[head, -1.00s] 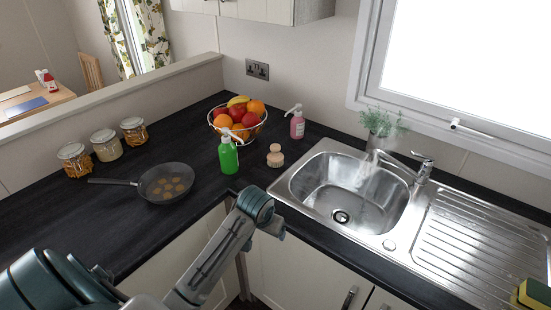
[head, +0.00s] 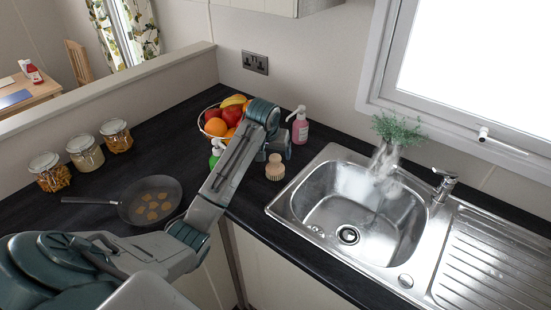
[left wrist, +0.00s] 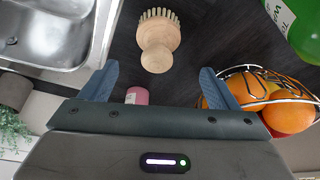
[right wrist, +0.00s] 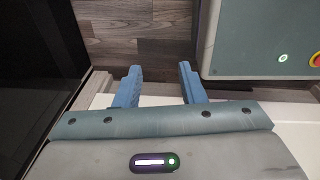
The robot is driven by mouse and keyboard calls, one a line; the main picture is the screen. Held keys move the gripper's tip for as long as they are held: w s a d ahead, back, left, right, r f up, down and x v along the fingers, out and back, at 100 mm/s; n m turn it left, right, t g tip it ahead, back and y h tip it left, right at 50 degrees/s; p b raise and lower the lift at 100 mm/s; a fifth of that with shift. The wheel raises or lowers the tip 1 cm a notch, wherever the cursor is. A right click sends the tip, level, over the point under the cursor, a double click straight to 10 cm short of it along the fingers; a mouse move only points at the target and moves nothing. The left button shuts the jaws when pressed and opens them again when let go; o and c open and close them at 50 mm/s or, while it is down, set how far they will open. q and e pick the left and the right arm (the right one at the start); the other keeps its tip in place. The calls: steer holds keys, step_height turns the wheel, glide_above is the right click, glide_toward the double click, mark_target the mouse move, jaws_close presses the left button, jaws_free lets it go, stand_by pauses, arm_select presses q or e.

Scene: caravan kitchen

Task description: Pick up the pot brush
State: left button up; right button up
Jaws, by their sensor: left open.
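The pot brush (head: 275,168), with a round pale wooden knob and bristles, stands on the dark worktop just left of the sink. It also shows in the left wrist view (left wrist: 158,45), knob towards my gripper. My left gripper (head: 276,148) is over the worktop close behind the brush and partly hidden by its own wrist. In the left wrist view its two blue fingers (left wrist: 160,70) are wide apart and empty, with the brush knob just beyond them, roughly centred. My right gripper (right wrist: 159,70) has its fingers apart, with nothing between them, away from the worktop.
A pink soap bottle (head: 300,128) stands behind the brush. A wire fruit bowl (head: 205,126) and a green bottle (left wrist: 296,28) are close to the left gripper. The steel sink (head: 318,232) is right of the brush. A frying pan (head: 131,213) and jars (head: 86,152) stand left.

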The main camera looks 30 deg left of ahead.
mark_target(274, 159)
arm_select(q)
steer(key=shift+w+f, duration=0.1)
steer(key=shift+f, duration=0.3)
steer(key=shift+d+f+p, duration=0.25)
steer(key=shift+f+p, duration=0.45)
steer(key=shift+f, duration=0.45)
steer(key=shift+w+a+f, duration=0.1)
steer(key=shift+w+f, duration=0.1)
steer(key=shift+f, duration=0.1)
steer(key=p+x, duration=0.2)
steer(key=x, duration=0.2)
steer(key=shift+w+a, duration=0.15)
steer(key=shift+w, duration=0.1)
steer(key=shift+w+f+p, duration=0.15)
steer(key=shift+f+p, duration=0.2)
steer(key=shift+f, duration=0.25)
steer(key=shift+w+a+f, duration=0.1)
steer(key=c, duration=1.1)
arm_select(e)
steer(key=s+r, duration=0.1)
steer(key=s+d+r, duration=0.1)
steer(key=s+r, duration=0.1)
steer(key=r, duration=0.1)
steer(key=shift+d, duration=0.3)
